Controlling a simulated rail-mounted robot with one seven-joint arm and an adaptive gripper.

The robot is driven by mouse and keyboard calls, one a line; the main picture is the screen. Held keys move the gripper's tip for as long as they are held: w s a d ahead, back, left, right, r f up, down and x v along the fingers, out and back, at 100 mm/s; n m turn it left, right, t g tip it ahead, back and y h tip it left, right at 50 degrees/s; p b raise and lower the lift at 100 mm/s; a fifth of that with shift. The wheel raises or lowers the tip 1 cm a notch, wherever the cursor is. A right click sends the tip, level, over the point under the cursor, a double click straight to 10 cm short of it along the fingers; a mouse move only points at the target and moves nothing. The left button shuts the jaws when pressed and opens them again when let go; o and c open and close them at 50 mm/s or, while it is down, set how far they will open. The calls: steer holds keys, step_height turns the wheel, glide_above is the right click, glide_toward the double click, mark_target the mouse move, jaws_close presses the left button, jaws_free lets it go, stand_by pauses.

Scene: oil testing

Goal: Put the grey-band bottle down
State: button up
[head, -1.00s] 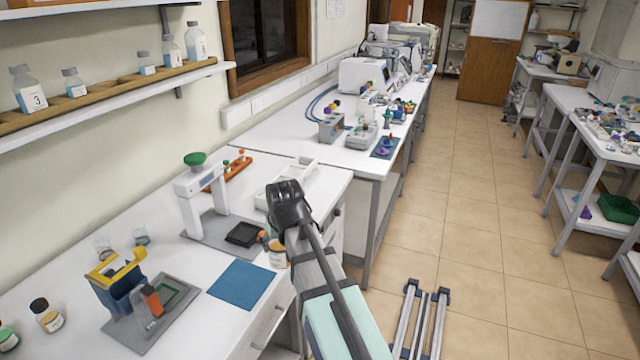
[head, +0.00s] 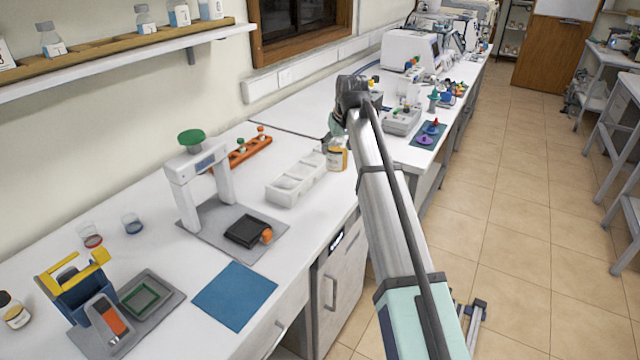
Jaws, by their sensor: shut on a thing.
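My gripper (head: 333,144) is mostly hidden behind my arm's wrist, with only a little of it showing. It is shut on a small bottle (head: 337,160) with amber contents and a pale label, which I take to be the grey-band bottle. The bottle looks upright, just right of the white compartment tray (head: 289,192), over the front part of the bench. Its cap and band are hidden or too small to make out. I cannot tell whether its base touches the bench.
A blue mat (head: 234,293) lies bare near the front edge. A white stand with a green knob (head: 192,138), an orange rack (head: 243,155) and a blue-yellow holder (head: 80,290) stand leftward. Another bottle (head: 13,312) is far left. Clear bench (head: 335,195) lies right of the tray.

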steer(key=w+a+r+n+y+b, duration=0.1)
steer(key=w+a+r+n+b, duration=0.4)
steer(key=w+a, duration=0.75)
steer(key=m+p, duration=0.1)
steer(key=p, duration=0.5)
glide_toward(302, 161)
steer(key=shift+g, duration=0.3)
steer(key=f, duration=0.2)
steer(key=s+a+f, duration=0.1)
steer(key=f, duration=0.2)
steer(key=shift+s+a+f, duration=0.25)
steer(key=shift+a+f, duration=0.1)
steer(key=shift+f, duration=0.05)
steer(key=shift+f, duration=0.15)
steer(key=o, duration=1.7)
steer(key=b+v, duration=0.2)
steer(key=v, duration=1)
steer(key=shift+d, duration=0.1)
